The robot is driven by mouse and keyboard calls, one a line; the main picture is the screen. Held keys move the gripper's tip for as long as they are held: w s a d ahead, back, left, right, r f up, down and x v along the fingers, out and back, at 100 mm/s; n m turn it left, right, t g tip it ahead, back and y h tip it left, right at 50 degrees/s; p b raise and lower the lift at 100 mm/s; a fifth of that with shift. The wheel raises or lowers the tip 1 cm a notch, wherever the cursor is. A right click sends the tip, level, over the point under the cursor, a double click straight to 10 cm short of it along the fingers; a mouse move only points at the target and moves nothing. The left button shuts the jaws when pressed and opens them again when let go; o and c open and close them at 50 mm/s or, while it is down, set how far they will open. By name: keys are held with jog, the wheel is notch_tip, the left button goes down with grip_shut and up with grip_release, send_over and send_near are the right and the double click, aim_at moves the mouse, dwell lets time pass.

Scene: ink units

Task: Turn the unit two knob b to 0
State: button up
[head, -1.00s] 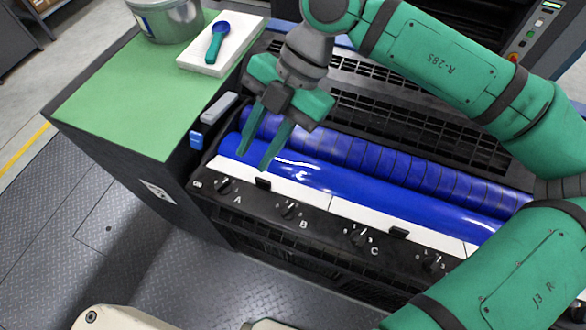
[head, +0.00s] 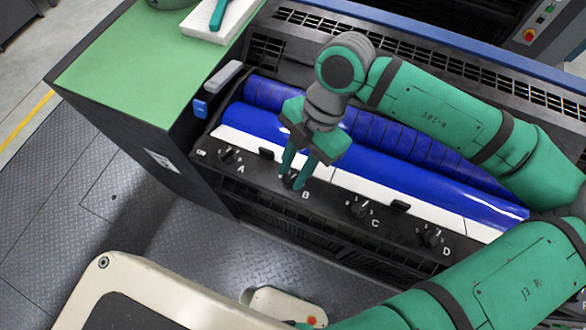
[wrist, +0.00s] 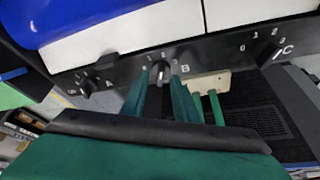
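Knob B (head: 290,180) is a black dial on the dark front rail, with its letter beside it. In the wrist view, knob B (wrist: 160,77) points roughly up the picture, into its small number scale; the exact number is too small to read. My gripper (head: 294,177) is pointed down at knob B. In the wrist view its green fingers (wrist: 160,88) stand apart, one on each side of the knob. I see no clear contact between them and the knob. No unit number is readable.
Knob A (head: 229,156) is left of knob B; knob C (head: 358,208) and knob D (head: 430,235) are to its right. A white strip and a blue roller (head: 400,178) lie behind the rail. A green-topped cabinet (head: 130,70) stands at the left.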

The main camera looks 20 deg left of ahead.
jog(key=shift+s+a+f, duration=0.1)
jog(key=shift+s+f, duration=0.05)
jog(key=shift+f, duration=0.25)
jog(key=shift+c, duration=0.3)
grip_shut()
